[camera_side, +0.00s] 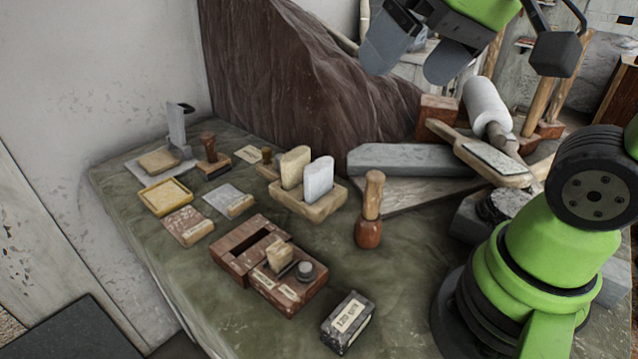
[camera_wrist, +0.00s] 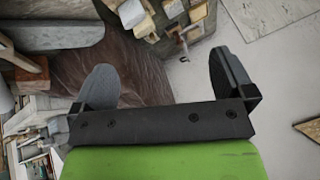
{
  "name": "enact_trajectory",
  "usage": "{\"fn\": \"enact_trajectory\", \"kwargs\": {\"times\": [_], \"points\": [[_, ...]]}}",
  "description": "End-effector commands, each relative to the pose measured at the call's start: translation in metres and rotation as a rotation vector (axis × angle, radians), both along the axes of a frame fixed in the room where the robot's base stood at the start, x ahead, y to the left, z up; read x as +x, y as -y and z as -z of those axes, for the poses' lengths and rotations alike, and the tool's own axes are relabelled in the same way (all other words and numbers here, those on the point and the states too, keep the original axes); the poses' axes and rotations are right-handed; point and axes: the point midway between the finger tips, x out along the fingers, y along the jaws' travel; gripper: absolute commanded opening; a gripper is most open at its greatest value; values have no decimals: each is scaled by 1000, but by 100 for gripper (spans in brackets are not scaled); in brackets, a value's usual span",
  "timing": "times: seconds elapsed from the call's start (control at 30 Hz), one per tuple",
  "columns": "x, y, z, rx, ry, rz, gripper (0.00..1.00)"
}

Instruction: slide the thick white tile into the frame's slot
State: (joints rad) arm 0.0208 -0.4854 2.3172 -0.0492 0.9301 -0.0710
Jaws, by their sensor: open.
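The thick white tile (camera_side: 318,180) stands upright in a wooden rack (camera_side: 312,210), beside a cream tile (camera_side: 293,167) in the same rack. The reddish-brown frame (camera_side: 228,256) lies on the cloth in front, with a dark, empty-looking slot in its top. A small cream block and a grey round knob sit on its front part. My gripper (camera_side: 408,66) is open and empty, high above the back of the table and well away from the tile. Its two fingers are spread wide in the wrist view (camera_wrist: 162,82), where small pale tiles show at the top, too small to tell apart.
A wooden-handled tool (camera_side: 369,210) stands right of the rack. A black labelled box (camera_side: 347,322) lies at the front. Small trays and blocks, including a yellow tray (camera_side: 166,196), fill the left side. A grey stone bar (camera_side: 405,160) and a large brown rock (camera_side: 300,85) lie behind.

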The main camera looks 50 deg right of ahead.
Motion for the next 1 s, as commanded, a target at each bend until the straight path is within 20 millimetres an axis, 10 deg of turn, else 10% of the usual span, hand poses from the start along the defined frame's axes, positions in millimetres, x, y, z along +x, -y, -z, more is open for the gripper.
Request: {"fn": "enact_trajectory", "kwargs": {"times": [0.27, 0.5, 1.0], "points": [[92, 23, 31, -111, -203, -99, 100], [155, 47, 99, -177, -370, -200, 100], [184, 66, 194, -211, -503, -292, 100]]}}
